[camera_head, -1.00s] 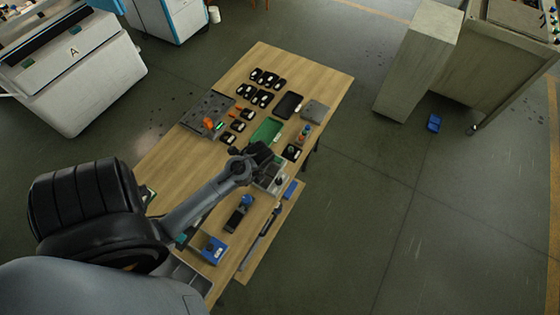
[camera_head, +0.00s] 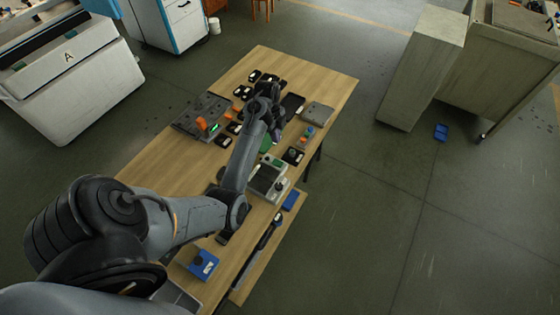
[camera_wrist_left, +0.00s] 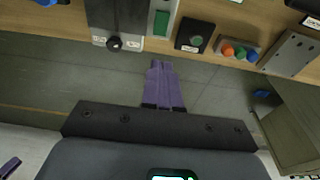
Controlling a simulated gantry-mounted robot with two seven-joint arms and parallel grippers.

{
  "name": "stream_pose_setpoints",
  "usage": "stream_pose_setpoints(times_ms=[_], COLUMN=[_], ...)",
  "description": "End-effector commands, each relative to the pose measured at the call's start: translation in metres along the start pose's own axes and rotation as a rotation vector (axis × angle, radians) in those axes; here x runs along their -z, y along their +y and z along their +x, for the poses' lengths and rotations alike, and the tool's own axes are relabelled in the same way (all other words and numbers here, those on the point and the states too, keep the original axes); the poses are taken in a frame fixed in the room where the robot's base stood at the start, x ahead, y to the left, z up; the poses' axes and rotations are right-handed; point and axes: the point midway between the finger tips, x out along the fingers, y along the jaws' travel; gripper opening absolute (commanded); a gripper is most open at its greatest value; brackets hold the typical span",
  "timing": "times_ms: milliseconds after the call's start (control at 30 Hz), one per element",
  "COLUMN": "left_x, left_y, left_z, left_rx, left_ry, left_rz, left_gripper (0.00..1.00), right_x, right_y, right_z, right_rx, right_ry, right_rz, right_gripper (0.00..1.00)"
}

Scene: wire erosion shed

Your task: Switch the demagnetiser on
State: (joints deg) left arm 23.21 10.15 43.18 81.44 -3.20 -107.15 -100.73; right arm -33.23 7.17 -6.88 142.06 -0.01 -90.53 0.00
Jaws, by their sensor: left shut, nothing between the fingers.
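No label that I can read marks the demagnetiser. One grey boxed device with a dark top (camera_head: 266,181) sits near the right edge of the bench; a similar device with a black knob (camera_wrist_left: 114,43) shows in the left wrist view. My left gripper (camera_head: 266,88) is above the far middle of the bench. Its purple fingers (camera_wrist_left: 160,68) are shut and empty in the left wrist view, apart from these devices. My right gripper is not in view.
A block with coloured buttons (camera_head: 307,134) and a grey plate (camera_head: 317,112) line the right edge. A dark grey plate with orange parts (camera_head: 188,122) is at the left. A blue box (camera_head: 203,264) stands near the front. Several black items lie at the back.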

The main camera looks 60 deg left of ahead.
Motion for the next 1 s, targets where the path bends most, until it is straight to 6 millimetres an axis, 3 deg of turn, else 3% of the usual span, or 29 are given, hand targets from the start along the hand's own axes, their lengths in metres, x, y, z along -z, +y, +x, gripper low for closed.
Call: stream_pose_setpoints(times_ms=[467,1000], left_x=[0.000,0.000], left_y=[0.001,0.001], left_z=[0.009,0.100], left_rx=[-0.002,-0.003], left_ry=[-0.001,-0.001], left_rz=[0.000,0.000], left_gripper=[0.00,0.00], right_x=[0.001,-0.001], right_y=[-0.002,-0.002], right_z=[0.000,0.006], right_rx=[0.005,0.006], right_ry=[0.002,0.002], right_rz=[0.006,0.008], right_gripper=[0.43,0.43])
